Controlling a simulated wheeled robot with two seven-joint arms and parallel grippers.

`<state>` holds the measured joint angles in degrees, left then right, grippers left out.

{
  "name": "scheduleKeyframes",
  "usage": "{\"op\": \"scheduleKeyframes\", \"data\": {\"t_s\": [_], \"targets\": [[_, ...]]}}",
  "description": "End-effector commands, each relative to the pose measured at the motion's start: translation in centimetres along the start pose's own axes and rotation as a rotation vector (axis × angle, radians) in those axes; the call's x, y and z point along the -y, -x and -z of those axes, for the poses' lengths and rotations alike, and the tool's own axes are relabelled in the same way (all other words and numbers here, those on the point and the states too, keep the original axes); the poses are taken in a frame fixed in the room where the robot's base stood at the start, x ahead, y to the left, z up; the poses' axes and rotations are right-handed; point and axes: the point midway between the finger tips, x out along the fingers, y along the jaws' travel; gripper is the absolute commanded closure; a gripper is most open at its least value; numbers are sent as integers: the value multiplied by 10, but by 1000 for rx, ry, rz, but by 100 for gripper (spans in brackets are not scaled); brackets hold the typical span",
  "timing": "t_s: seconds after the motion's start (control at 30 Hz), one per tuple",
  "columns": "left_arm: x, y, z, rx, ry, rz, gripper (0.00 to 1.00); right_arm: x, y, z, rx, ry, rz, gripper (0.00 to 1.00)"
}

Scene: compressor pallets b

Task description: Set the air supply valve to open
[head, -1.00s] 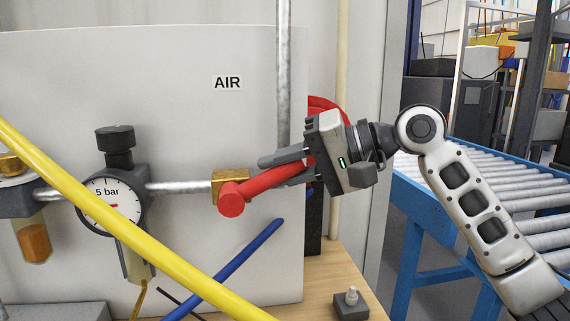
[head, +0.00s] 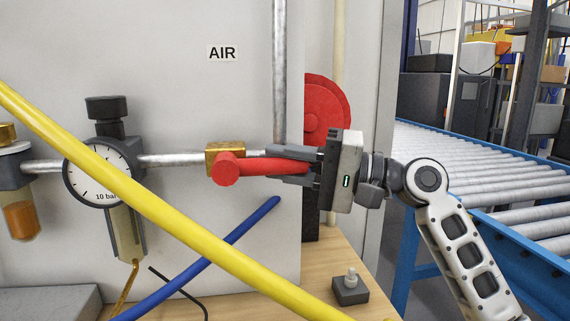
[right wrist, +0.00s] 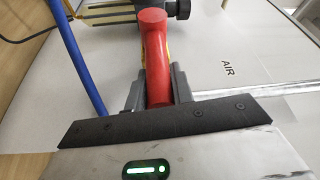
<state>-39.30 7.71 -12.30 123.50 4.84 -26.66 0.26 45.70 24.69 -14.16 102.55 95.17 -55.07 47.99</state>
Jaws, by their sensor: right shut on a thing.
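The air supply valve has a brass body (head: 226,152) on a horizontal metal pipe, below the AIR label (head: 222,54). Its red lever (head: 252,167) points right from its round hub and lies nearly level, roughly along the pipe. My right gripper (head: 290,164) is shut on the outer part of the lever, coming in from the right. In the right wrist view the red lever (right wrist: 154,55) runs between the two grey fingers. My left gripper is not in view.
A pressure gauge (head: 92,180) sits left of the valve. A yellow hose (head: 165,215) crosses in front of it, and a blue hose (head: 215,250) runs below the valve. A red reel-like disc (head: 325,105) is behind my gripper. A roller conveyor (head: 460,165) stands at right.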

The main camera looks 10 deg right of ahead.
Motion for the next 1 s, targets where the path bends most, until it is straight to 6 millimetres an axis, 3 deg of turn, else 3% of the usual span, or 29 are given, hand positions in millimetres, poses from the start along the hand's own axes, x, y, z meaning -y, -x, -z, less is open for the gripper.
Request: {"op": "scheduleKeyframes", "data": {"t_s": [0.27, 0.3, 0.37, 0.8, 1.0], "targets": [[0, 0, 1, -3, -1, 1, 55, -1, 0, -1, 2, -7, 2, 100], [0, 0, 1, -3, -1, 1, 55, -1, 0, -1, 2, -7, 2, 71], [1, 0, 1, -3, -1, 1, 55, -1, 0, -1, 2, -7, 1, 55], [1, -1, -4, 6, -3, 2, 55, -1, 1, 0, 1, -4, 0, 55], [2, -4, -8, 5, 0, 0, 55, -3, 24, 0, -1, -4, -2, 55]]}}
